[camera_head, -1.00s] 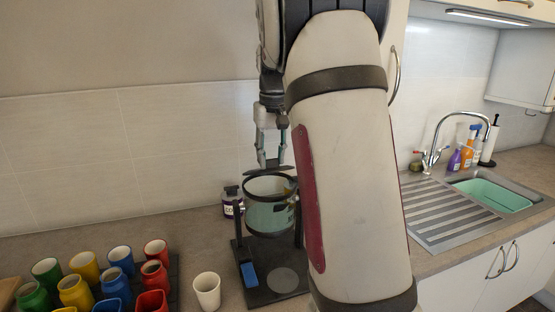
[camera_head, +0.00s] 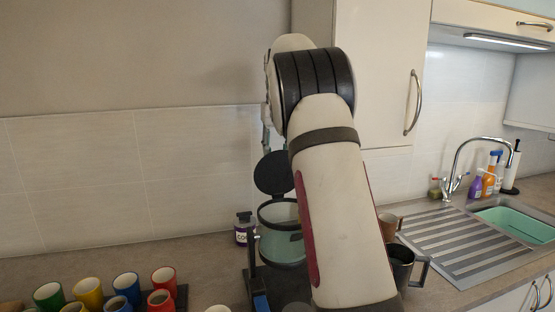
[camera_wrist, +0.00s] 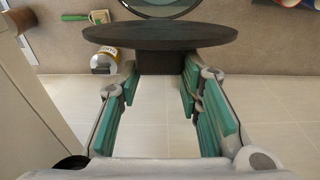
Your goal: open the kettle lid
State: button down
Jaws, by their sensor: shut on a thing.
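The kettle (camera_head: 283,247) is a glass vessel with a dark rim, on a black stand on the counter, partly hidden by my arm. Its round black lid (camera_head: 273,173) stands raised, nearly upright, above the kettle's left back rim, and the mouth shows open. In the wrist view the lid (camera_wrist: 160,37) is seen edge-on, with a dark block under it. My gripper (camera_wrist: 161,78) has its teal-padded fingers on either side of this block and is shut on it. In the head view my arm hides most of the gripper.
Several coloured cups (camera_head: 88,292) stand at the lower left. A dark labelled jar (camera_head: 244,229) is behind the kettle's left side. A dark mug (camera_head: 402,264) and a brown cup (camera_head: 388,226) stand right of my arm, before the sink's drainboard (camera_head: 455,240).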

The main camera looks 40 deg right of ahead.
jog(key=shift+w+d+f+b, duration=0.15)
jog(key=shift+w+d+f, duration=0.1)
jog(key=shift+w, duration=0.3)
jog(key=shift+w+d+f+b, duration=0.15)
jog(key=shift+w+d+f, duration=0.1)
jog(key=shift+w, duration=0.25)
jog(key=shift+r, duration=0.1)
jog(key=c, duration=1.1)
grip_release()
jog(key=shift+r, duration=0.1)
jog(key=shift+s+a+r, duration=0.1)
jog(key=shift+s+r, duration=0.1)
jog(key=shift+r, duration=1.65)
jog(key=shift+s+a+r, duration=0.1)
jog(key=shift+s+r, duration=0.05)
jog(key=shift+r, duration=1.65)
